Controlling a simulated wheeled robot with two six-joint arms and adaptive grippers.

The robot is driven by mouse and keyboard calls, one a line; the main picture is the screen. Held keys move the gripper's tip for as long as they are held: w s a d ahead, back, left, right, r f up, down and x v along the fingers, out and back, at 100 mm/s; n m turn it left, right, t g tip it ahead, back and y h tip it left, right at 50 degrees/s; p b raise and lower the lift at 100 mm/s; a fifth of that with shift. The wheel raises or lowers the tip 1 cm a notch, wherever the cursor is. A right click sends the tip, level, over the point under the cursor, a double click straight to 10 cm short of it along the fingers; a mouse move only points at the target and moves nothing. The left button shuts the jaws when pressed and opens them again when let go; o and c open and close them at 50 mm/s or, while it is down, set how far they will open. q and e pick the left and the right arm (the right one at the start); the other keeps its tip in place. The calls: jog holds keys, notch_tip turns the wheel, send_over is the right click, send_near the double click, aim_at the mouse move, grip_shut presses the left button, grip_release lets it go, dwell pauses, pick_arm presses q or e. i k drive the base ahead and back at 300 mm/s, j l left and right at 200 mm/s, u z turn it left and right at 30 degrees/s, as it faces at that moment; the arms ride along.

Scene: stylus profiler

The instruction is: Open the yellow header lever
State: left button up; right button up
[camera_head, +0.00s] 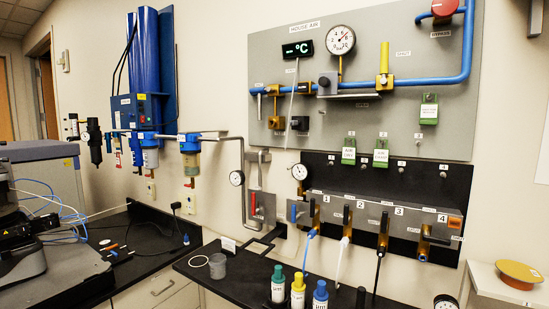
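The yellow header lever (384,58) stands upright on a valve on the blue header pipe (430,80), at the upper right of the grey wall panel (285,75). It points up, across the run of the pipe. A small label reading SHUT is just to the right of the lever. Neither of my grippers shows in the head view, so nothing is seen touching the lever.
A pressure gauge (341,39) and a red bypass knob (445,8) flank the lever. Green tags (429,108) hang on the panel. Below are a manifold (385,212) with several valves and a black bench (215,285) with capped bottles (298,291).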

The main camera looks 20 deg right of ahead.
aim_at(384, 53)
jog(key=z, duration=1.25)
